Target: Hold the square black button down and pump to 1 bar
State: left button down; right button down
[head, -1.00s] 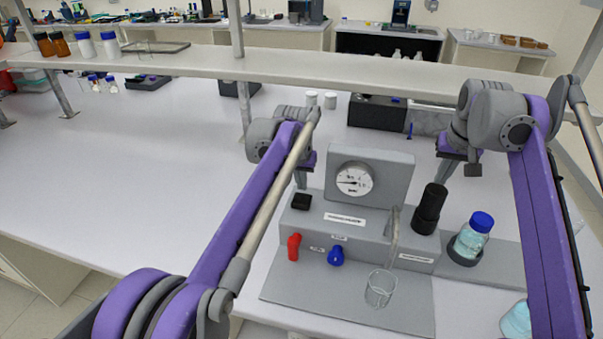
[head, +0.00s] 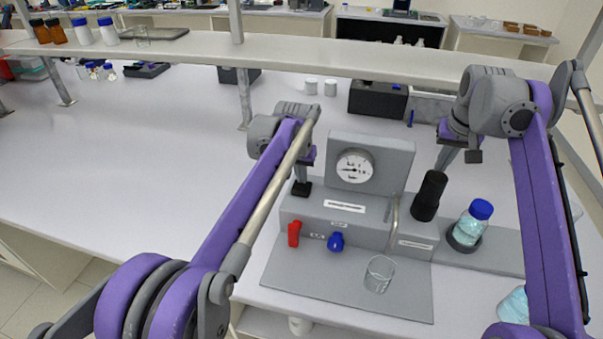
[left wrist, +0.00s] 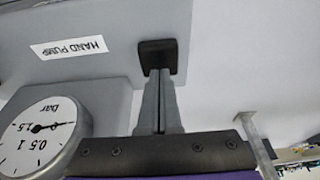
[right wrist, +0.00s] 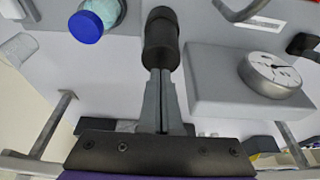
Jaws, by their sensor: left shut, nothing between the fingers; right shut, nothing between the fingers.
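The square black button (head: 301,189) is on the left of the grey rig's top. My left gripper (head: 302,180) is shut and empty, its tips on or just above the button; the button also shows in the left wrist view (left wrist: 158,56). How far it is pressed I cannot tell. The black pump knob (head: 429,196) stands upright at the rig's right. My right gripper (head: 440,169) is shut and empty, its tips at the knob's top; contact is unclear in the right wrist view (right wrist: 159,75). The gauge (head: 355,166) needle points left in the head view; its exact reading is unclear.
A red lever (head: 293,233) and blue knob (head: 336,242) are on the rig's front. A glass beaker (head: 379,273) stands under the metal spout (head: 393,222). A blue-capped bottle (head: 472,222) stands right of the pump.

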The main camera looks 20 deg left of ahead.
aim_at(438, 178)
pick_arm(q)
jog(key=shift+f, duration=1.1)
dwell(0.3)
jog(key=shift+s, duration=0.1)
pick_arm(e)
jog(key=shift+f, duration=2.85)
jog(key=shift+r, duration=2.85)
jog(key=shift+f, duration=0.1)
dwell(0.5)
